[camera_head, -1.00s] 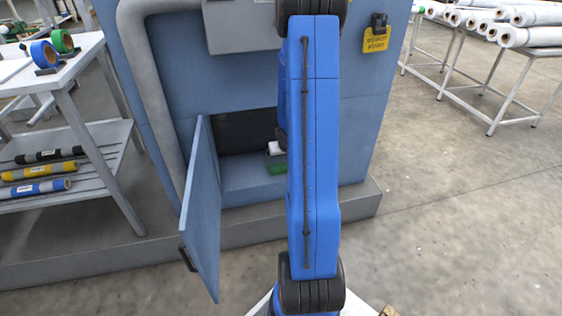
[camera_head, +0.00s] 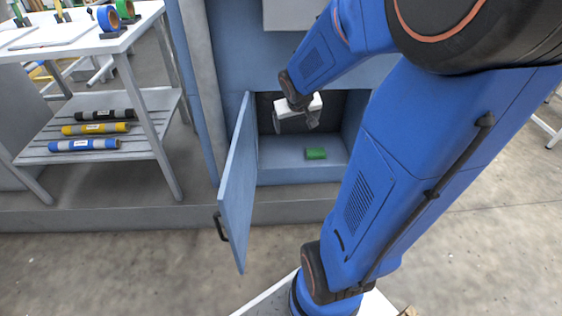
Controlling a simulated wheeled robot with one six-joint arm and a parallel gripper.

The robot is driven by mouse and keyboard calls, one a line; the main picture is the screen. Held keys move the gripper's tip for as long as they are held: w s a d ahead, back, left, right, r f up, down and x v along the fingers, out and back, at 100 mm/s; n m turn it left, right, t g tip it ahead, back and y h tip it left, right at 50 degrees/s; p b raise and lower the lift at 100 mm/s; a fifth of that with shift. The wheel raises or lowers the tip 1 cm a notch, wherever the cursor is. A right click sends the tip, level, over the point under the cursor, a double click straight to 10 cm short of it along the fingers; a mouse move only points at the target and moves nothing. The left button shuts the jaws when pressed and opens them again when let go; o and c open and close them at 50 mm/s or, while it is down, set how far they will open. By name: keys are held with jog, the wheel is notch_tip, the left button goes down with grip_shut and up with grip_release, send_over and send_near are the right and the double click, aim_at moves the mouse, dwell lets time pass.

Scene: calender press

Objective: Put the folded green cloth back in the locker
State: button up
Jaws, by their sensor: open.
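The locker (camera_head: 280,172) is a low recess in the blue machine, and its door (camera_head: 238,185) stands open to the left. The folded green cloth (camera_head: 316,153) lies on the locker floor, right of the middle. My gripper (camera_head: 297,124) is in front of the locker's upper part, above and a little left of the cloth. It is open and apart from the cloth, with nothing seen between its fingers. The gripper covers part of the locker's dark back wall.
A grey table (camera_head: 110,40) with tape rolls stands at the left, with several coloured rolls on its lower shelf (camera_head: 90,137). The open door with its black handle (camera_head: 221,227) sticks out towards me. The floor in front of the plinth is clear.

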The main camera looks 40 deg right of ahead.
jog(key=s+a+r+n+y, duration=0.1)
jog(key=s+a+r, duration=0.3)
jog(key=s+a, duration=0.5)
jog(key=s+a+r+n+y, duration=0.2)
jog(key=s+a+r, duration=0.3)
jog(key=s+a, duration=0.5)
jog(key=shift+s+a+n+y, duration=0.3)
jog(key=shift+a+n, duration=0.2)
